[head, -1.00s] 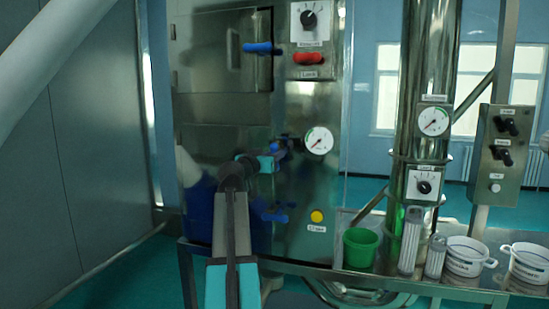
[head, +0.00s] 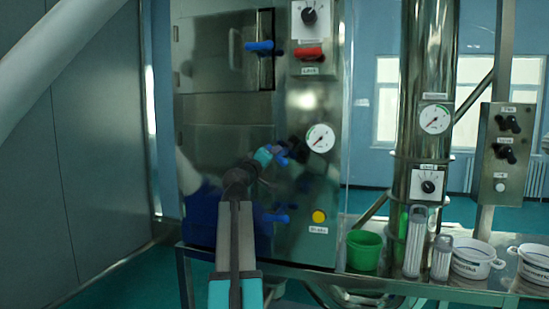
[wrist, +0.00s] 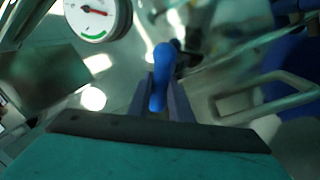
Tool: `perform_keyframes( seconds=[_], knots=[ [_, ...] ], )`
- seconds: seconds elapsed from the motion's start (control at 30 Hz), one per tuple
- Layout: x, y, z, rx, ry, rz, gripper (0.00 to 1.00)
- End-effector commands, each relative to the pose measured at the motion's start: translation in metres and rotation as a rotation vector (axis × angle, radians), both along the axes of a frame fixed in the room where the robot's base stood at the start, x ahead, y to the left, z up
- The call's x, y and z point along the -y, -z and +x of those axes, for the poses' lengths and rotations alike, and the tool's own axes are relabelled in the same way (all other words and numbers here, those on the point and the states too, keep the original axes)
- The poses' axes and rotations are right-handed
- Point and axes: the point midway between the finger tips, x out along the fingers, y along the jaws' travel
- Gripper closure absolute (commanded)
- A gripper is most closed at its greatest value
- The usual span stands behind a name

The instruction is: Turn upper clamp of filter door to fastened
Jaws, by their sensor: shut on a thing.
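The upper clamp (head: 282,157) of the filter door has a blue handle and sits at the right edge of the lower metal door (head: 215,145), below and left of a round gauge. My gripper (head: 277,153) is at this clamp, reaching up from below. In the wrist view the blue handle (wrist: 161,75) stands between the two dark fingers of my gripper (wrist: 160,98), which are shut on it. In the head view my gripper partly hides the clamp, and its exact angle is hard to tell. A lower blue clamp (head: 274,217) points left and is apart from my gripper.
Another blue handle (head: 259,46) is on the upper door, beside a red handle (head: 308,53). A gauge (head: 319,138) and a yellow button (head: 319,216) are on the panel to the right. A green bucket (head: 364,250) and white tubs (head: 477,258) stand on the bench.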

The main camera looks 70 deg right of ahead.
Motion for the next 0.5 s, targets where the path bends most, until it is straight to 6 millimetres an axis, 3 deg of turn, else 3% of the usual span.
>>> perform_keyframes(
  seconds=[0.5],
  knots=[
    [-0.0001, -0.0037, 0.0021, -0.475, -0.002, -0.033, 1.0]
  ],
)
